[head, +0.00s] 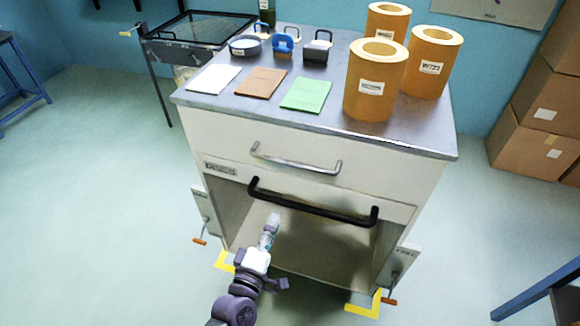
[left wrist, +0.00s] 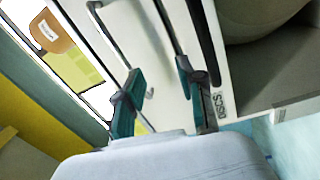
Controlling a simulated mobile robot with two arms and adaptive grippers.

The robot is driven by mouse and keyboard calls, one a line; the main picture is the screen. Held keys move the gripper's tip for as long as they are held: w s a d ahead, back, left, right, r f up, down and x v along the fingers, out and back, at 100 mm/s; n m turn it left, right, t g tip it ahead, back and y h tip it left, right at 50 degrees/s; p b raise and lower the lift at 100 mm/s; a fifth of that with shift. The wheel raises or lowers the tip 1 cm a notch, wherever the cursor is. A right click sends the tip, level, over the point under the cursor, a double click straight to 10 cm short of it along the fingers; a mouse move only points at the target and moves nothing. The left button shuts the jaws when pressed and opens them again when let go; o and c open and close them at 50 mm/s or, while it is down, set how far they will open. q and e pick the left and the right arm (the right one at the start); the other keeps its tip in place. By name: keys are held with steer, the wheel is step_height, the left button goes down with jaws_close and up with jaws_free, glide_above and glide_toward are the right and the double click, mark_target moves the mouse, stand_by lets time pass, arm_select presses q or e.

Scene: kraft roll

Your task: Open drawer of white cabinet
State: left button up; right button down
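The white cabinet (head: 215,135) stands in front of me with a grey top. Its upper drawer front (head: 225,140) carries a silver bar handle (head: 295,160) and looks closed. Below it, a panel with a black bar handle (head: 312,205) sits above an open, empty-looking compartment (head: 310,240). My left gripper (head: 271,226) is below the black handle, in front of the compartment. In the left wrist view, its teal fingers (left wrist: 158,70) are apart with nothing held between them. The silver handle (left wrist: 112,38) lies left of them and the black handle (left wrist: 205,40) right. My right gripper is not in view.
Several brown rolls (head: 375,80), a green pad (head: 306,95), a brown pad (head: 261,83), a white pad (head: 213,79) and small items stand on the cabinet top. Cardboard boxes (head: 525,140) are at right, a dark-framed table (head: 200,35) behind left. The floor at left is clear.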

arm_select(q)
steer(key=n+t, duration=0.2)
glide_toward(292, 162)
steer(key=f+v, duration=0.1)
steer(key=v, duration=0.3)
steer(key=r, duration=0.1)
steer(key=x, duration=0.4)
steer(key=p+x, duration=0.1)
steer(key=x, duration=0.9)
steer(key=shift+w+f+p, duration=0.15)
steer(key=shift+f+p, duration=0.15)
steer(key=shift+f, duration=0.05)
jaws_close()
